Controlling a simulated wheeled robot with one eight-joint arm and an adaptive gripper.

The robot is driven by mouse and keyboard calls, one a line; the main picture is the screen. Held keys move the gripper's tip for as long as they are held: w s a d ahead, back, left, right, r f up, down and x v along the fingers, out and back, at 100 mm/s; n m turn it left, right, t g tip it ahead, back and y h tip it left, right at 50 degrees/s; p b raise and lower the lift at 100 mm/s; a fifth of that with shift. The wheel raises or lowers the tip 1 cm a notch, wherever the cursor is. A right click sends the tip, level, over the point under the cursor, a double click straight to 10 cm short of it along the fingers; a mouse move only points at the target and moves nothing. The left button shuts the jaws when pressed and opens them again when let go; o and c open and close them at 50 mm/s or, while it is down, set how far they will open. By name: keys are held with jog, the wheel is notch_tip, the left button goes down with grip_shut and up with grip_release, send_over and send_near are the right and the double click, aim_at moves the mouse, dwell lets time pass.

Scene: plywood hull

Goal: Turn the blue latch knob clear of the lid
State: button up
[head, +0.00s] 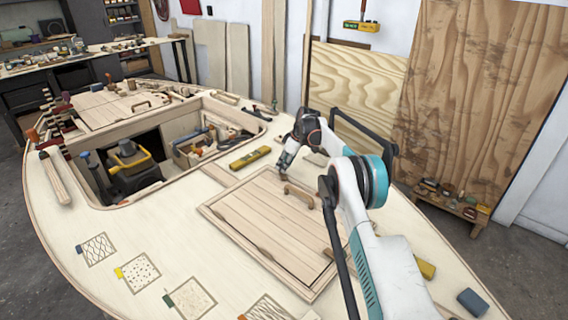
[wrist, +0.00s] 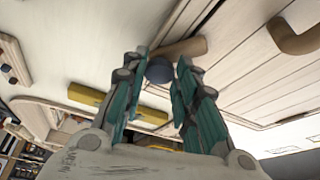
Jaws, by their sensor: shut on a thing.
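The plank lid (head: 258,228) lies in the deck, with a wooden handle (head: 300,196) near its far edge; the lid also shows at the right of the wrist view (wrist: 248,75). The blue latch knob (wrist: 158,71) sits at one end of a wooden latch bar (wrist: 185,48). The bar points right in the wrist view and appears to lie across the lid's border. My gripper (head: 284,172) is at the lid's far edge. In the wrist view its teal fingers (wrist: 160,82) are on either side of the knob, shut on it. The knob is hidden in the head view.
A yellow level (head: 250,158) lies on the deck beyond the lid. An open hatch (head: 150,150) at left holds tools and a crate.

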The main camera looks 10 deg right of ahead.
jog(key=shift+d+n, duration=0.1)
jog(key=shift+n, duration=0.4)
jog(key=shift+w+n, duration=0.1)
jog(key=shift+n, duration=0.2)
jog(key=shift+g, duration=0.3)
jog(key=o, duration=1.1)
jog(key=shift+c, duration=0.2)
jog(key=v, duration=1.2)
jog(key=shift+d+f, duration=0.1)
